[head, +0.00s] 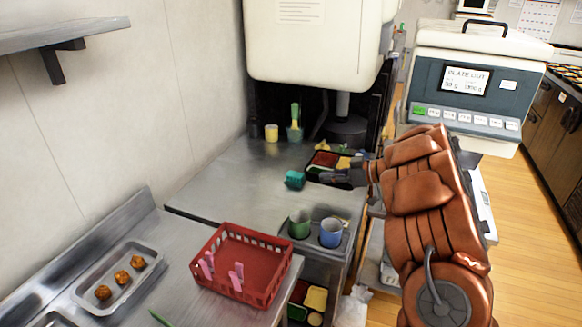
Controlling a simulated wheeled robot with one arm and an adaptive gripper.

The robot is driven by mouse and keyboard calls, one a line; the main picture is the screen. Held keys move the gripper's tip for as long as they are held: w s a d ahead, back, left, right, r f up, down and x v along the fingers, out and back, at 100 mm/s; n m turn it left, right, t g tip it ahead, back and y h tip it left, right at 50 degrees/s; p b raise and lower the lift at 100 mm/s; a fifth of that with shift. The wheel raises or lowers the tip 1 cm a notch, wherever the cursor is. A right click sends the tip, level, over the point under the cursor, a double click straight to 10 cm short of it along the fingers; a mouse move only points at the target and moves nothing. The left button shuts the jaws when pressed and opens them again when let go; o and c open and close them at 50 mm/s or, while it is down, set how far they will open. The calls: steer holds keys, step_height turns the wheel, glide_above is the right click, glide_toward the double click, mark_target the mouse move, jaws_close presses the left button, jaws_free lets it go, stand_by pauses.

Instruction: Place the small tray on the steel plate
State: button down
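A small dark tray (349,184) with red, yellow and green contents sits near the far right edge of the steel counter. My gripper (328,177) reaches in from the right, over the near part of this tray, and hides some of it. Its fingers are small and dark here; I cannot tell whether they are open or touching the tray. The steel plate may be the flat metal worktop (225,187), which is largely bare on its left. A grey metal tray (118,283) with three brown balls lies at the lower left.
A teal block (294,180) lies left of my gripper. A green cup (299,224) and a blue cup (331,232) stand nearer. A red basket (202,292) with pink clips is in front. A white machine (315,45) overhangs the back; a labelled machine (465,90) stands at right.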

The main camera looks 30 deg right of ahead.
steer(key=shift+r, duration=0.2)
steer(key=w+a+r+m+t+h+p, duration=0.15)
steer(key=w+a+r, duration=0.3)
steer(key=a, duration=0.55)
steer(key=w+a+r+m+t+h+p, duration=0.15)
steer(key=w+a+r, duration=0.3)
steer(key=a, duration=0.45)
steer(key=s+a+r+m+h, duration=0.1)
steer(key=s+a, duration=0.2)
steer(key=a, duration=0.4)
steer(key=shift+s+m+g+h, duration=0.3)
steer(key=shift+h, duration=0.1)
steer(key=shift+r, duration=0.1)
